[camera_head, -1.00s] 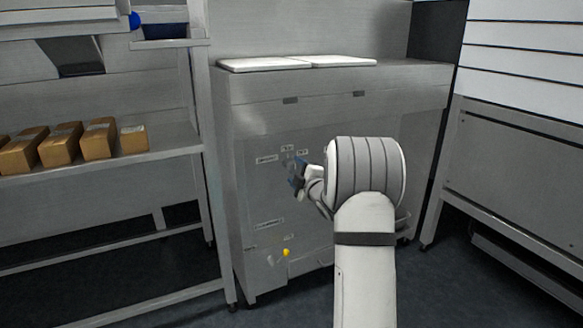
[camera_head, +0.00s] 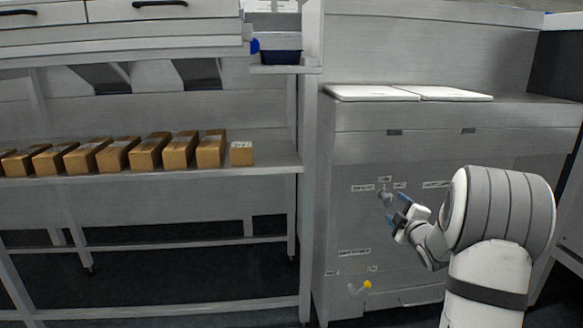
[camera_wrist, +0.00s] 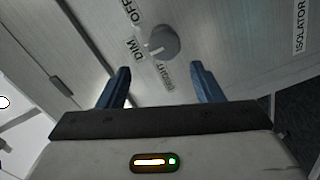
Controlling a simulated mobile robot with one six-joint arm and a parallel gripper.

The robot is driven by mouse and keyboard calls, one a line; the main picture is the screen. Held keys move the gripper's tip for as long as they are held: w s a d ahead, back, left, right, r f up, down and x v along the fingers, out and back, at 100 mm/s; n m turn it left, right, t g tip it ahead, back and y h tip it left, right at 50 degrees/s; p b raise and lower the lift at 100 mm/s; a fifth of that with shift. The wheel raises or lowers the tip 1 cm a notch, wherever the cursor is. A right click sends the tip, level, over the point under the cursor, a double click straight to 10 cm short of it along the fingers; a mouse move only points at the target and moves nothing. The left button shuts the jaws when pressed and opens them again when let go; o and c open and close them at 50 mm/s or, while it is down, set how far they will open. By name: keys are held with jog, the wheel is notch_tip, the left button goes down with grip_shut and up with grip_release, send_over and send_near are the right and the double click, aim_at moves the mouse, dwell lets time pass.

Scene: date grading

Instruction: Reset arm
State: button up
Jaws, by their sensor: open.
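My gripper (camera_head: 402,212) is in front of the grey cabinet panel at the right in the head view, with my white arm bent behind it. Its two blue fingers are apart and nothing is between them in the wrist view (camera_wrist: 162,88). A round grey knob (camera_wrist: 163,42) sits on the panel beyond the fingertips, with labels around it reading OFF, DIM and BRIGHT. The knob also shows in the head view (camera_head: 385,197), just up and left of the fingers. The fingers look clear of it.
The metal cabinet (camera_head: 440,120) has two white boards (camera_head: 410,92) on top and a yellow knob (camera_head: 367,284) low on its front. A shelf (camera_head: 275,155) at the left holds several brown boxes (camera_head: 118,153). A blue bin (camera_head: 280,48) stands above it.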

jog(key=s+a+r+m+g+h+p, duration=0.1)
jog(key=s+a+r+m+g+p, duration=0.3)
jog(key=r+p, duration=0.45)
jog(key=s+a+r+m+g+h+p, duration=0.1)
jog(key=s+a+r+m+g+p, duration=0.15)
jog(key=s+a+r+p, duration=0.55)
jog(key=s+a+r+m+g+p, duration=0.2)
jog(key=s+r+p, duration=0.3)
jog(key=s, duration=0.4)
jog(key=s+a+r+m+g+y+p, duration=0.1)
jog(key=s+a+r+m+g+p, duration=0.2)
jog(key=s+a+r+p, duration=0.2)
jog(key=s+a+r+m+g+y+p, duration=0.1)
jog(key=s+a+r+m+g+p, duration=0.1)
jog(key=s+r+p, duration=0.5)
jog(key=s+a+g+p, duration=0.1)
jog(key=s+a, duration=0.1)
jog(key=s, duration=0.3)
jog(key=shift+s+m+p, duration=0.35)
jog(key=shift+g, duration=0.25)
